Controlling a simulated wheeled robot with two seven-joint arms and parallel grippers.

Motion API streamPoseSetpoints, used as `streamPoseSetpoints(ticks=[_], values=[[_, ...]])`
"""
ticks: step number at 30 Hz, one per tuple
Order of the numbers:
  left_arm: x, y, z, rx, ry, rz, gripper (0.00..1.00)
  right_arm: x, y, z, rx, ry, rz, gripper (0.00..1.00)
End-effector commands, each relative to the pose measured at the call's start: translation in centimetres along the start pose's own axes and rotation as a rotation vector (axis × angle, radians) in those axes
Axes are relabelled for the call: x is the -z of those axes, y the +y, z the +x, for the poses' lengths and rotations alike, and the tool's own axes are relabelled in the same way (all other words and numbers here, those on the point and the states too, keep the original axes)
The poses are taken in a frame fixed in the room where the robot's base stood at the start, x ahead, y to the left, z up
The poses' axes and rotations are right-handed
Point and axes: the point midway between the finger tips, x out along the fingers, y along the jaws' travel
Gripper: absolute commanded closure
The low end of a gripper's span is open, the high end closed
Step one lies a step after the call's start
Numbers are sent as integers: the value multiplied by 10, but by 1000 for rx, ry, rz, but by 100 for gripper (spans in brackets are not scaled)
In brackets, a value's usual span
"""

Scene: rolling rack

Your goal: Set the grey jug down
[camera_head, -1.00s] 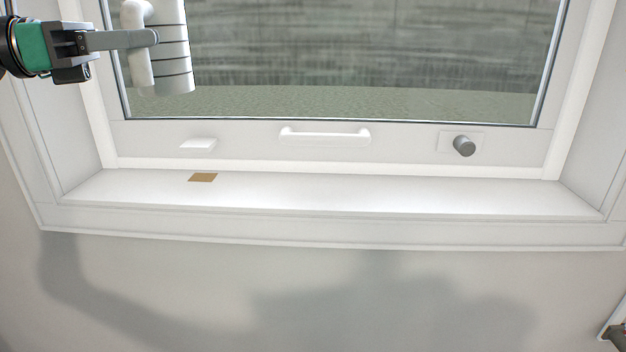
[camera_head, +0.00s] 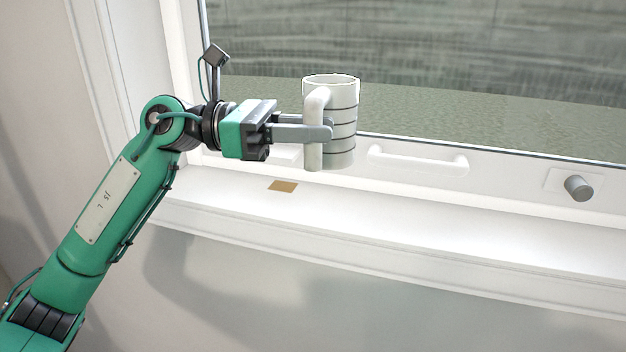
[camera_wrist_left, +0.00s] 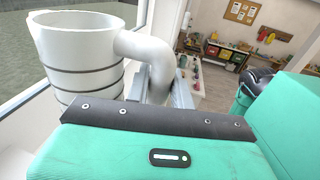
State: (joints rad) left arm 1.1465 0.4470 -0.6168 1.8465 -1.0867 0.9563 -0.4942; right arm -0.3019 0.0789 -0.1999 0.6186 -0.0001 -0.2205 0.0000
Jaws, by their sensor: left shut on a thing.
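The grey jug (camera_head: 342,125) is pale, with dark thin bands, an open top and a thick handle on its left side. It is upright in the head view, in front of the lower window frame. My left gripper (camera_head: 318,133) is shut on the handle. The jug appears held above the white window sill (camera_head: 400,225); its exact height is hard to judge. In the left wrist view the jug (camera_wrist_left: 80,60) stands at the left, its handle running toward the fingers. My right gripper is in neither view.
A small brown patch (camera_head: 283,186) lies on the sill, lower left of the jug. A white window handle (camera_head: 418,160) and a grey knob (camera_head: 578,188) stick out from the frame on the right. The sill right of the patch is clear.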

Motion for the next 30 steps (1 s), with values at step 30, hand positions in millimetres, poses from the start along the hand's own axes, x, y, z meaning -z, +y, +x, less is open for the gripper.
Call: streamPoseSetpoints(ticks=[30], values=[[95, 0, 0, 0, -2, 3, 100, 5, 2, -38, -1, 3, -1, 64]])
